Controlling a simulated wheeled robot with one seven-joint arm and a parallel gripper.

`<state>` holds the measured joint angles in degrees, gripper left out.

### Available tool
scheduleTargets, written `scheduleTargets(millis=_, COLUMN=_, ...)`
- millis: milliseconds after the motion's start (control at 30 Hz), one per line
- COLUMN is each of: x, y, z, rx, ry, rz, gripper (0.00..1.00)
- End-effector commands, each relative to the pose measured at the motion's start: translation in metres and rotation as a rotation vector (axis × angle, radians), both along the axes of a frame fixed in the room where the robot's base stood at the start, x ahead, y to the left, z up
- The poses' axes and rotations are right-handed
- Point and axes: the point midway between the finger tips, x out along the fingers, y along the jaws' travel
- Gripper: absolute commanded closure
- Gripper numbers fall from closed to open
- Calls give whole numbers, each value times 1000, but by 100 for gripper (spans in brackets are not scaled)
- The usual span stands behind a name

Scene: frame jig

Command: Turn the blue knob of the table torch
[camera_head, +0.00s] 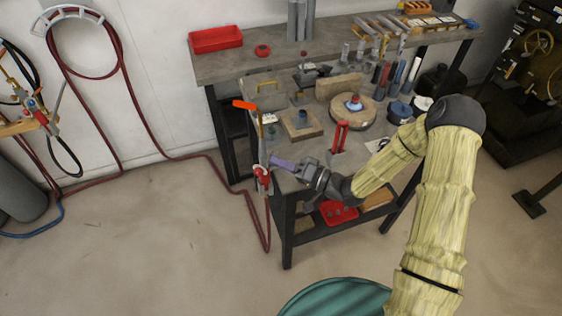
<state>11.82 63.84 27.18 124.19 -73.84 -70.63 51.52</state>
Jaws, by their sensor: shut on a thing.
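The table torch (263,178) hangs at the left front edge of the workbench, with a red valve body and a hose running down from it. Its thin tube rises above the valve beside an orange-red piece (244,104). My gripper (275,161) reaches from the right, with its purplish fingers against the torch just above the red valve. The fingers are shut on a small part there, which fits the blue knob. The knob itself is hidden by the fingers and too small to make out.
The workbench (228,66) carries a red tray (215,39), a round wooden block (352,110), a red stand (340,138) and several tools near my arm. A red hose (190,157) runs from the wall to the torch.

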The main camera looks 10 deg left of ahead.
Motion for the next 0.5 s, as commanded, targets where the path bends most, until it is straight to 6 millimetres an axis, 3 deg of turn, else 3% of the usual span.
scheduleTargets(millis=300, x=0, y=0, z=-1, rx=0, ry=2, rz=0, gripper=99)
scheduleTargets(millis=333, x=0, y=0, z=-1, rx=0, ry=2, rz=0, gripper=73)
scheduleTargets(millis=433, x=0, y=0, z=0, rx=0, ry=2, rz=0, gripper=54)
scheduleTargets(millis=500, x=0, y=0, z=0, rx=0, ry=2, rz=0, gripper=54)
